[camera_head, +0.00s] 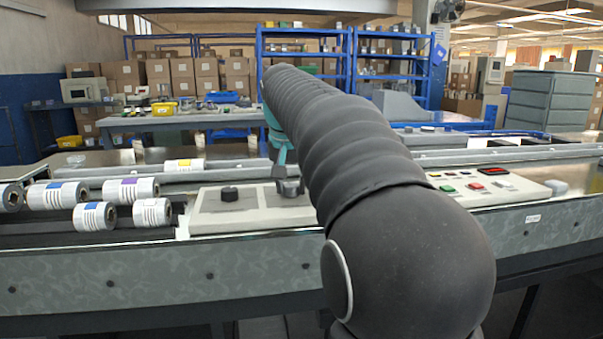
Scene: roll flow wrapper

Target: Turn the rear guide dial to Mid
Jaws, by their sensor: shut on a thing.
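A light panel (240,214) on the machine's front carries two round dials. The black dial (229,194) on the left stands free, with nothing touching it. The grey dial (291,188) on the right is under my gripper (287,174). My gripper points down and is shut on this grey dial. My own dark arm hides part of the gripper and the panel's right side. Dial labels and pointer settings are too small to read, so I cannot tell which one is marked rear guide or where it is set.
Several printed rolls (95,215) lie on dark rollers left of the panel. A control panel with coloured buttons (473,186) is at the right, beyond my arm. A long rail (130,179) runs behind the dials. Blue shelves (390,60) and cartons stand far back.

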